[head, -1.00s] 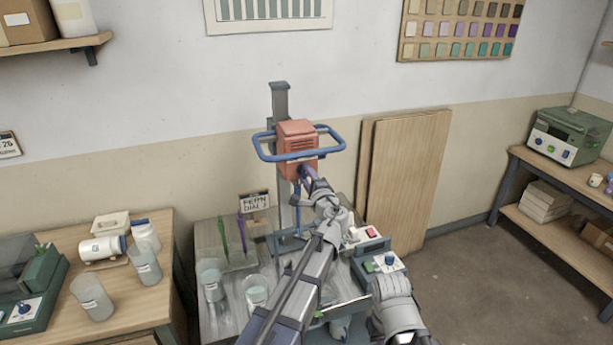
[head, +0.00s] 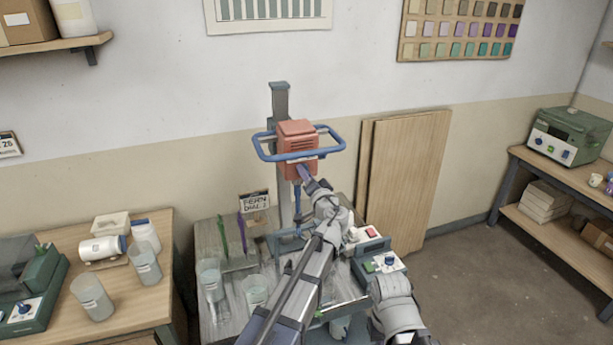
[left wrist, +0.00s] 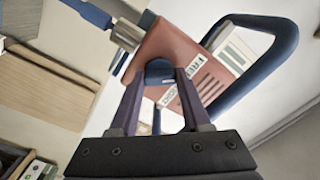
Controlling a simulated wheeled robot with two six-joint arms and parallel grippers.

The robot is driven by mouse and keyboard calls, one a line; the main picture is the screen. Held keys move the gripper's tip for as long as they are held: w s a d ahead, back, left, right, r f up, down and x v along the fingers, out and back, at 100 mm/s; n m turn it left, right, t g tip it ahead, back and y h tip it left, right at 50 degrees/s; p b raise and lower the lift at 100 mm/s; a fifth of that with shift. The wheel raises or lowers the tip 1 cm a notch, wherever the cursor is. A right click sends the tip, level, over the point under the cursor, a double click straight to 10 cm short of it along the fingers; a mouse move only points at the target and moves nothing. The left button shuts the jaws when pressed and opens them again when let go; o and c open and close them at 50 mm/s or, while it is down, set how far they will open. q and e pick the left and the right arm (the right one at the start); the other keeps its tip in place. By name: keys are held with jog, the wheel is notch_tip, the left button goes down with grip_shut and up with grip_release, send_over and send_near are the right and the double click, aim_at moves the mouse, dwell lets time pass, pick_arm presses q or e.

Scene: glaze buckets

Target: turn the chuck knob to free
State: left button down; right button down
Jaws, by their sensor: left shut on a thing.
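The red mixer head (head: 297,132) sits on a grey upright post, with a blue loop handle (head: 262,152) around it. My left gripper (head: 302,172) reaches up to its front face. In the left wrist view the two dark fingers are shut on the blue chuck knob (left wrist: 159,68), which shows between the fingertips against the red housing (left wrist: 185,48). A white label reading FREE (left wrist: 196,68) is beside the knob. A second white label (left wrist: 169,96) is partly hidden by a finger. The knob's exact pointing is hard to tell.
Below the mixer is a grey bench with clear beakers (head: 255,291), a card sign (head: 255,201) and a control box with a red switch (head: 369,233). A table with jars (head: 92,297) stands left. Wooden boards (head: 405,180) lean on the wall at right.

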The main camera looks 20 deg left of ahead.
pick_arm(q)
jog(key=shift+n, duration=0.7)
jog(key=shift+c, duration=1.8)
grip_release()
jog(key=v, duration=0.7)
jog(key=shift+s+d, duration=0.25)
jog(key=shift+s, duration=0.1)
